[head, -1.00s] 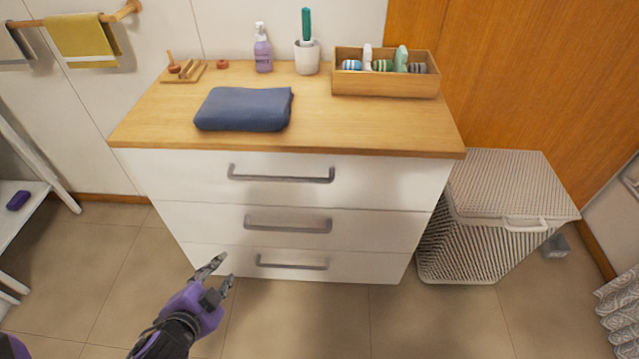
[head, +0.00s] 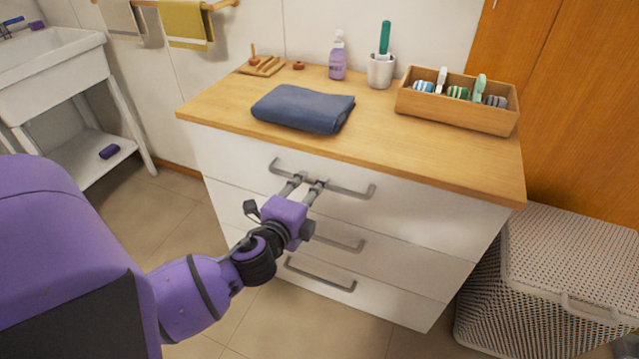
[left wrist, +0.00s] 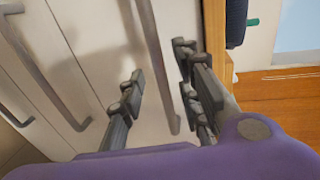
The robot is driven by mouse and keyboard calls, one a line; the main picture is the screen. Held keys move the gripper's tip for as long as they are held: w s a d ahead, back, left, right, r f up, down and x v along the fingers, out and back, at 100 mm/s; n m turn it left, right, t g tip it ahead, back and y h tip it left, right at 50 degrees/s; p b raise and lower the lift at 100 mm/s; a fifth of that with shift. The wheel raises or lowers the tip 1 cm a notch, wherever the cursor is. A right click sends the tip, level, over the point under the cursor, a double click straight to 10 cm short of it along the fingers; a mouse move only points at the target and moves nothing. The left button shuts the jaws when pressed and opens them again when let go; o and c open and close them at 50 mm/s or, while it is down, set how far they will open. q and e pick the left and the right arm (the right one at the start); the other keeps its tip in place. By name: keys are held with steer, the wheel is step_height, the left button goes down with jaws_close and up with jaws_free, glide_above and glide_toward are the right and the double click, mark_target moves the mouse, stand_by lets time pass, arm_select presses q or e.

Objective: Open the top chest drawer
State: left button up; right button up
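The white chest has a top drawer (head: 400,210) that is shut, with its front flush with the drawers below. Its long grey bar handle (head: 345,189) runs across the front. My left gripper (head: 309,180) is at the left half of this handle, its fingers pointing at the drawer front. In the left wrist view, the open fingers (left wrist: 160,66) stand apart, with the handle (left wrist: 157,50) running between them. I cannot tell whether either finger touches the bar.
Two lower drawers have similar handles, the middle one (head: 345,244) partly behind my gripper. On the wooden top lie a folded blue towel (head: 303,108) and a wooden box (head: 460,110) of toiletries. A white wicker hamper (head: 560,270) stands at the right. Floor is clear in front.

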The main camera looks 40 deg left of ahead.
mark_target(316, 181)
arm_select(q)
steer(key=shift+x, duration=2)
steer(key=shift+d, duration=0.1)
jaws_close()
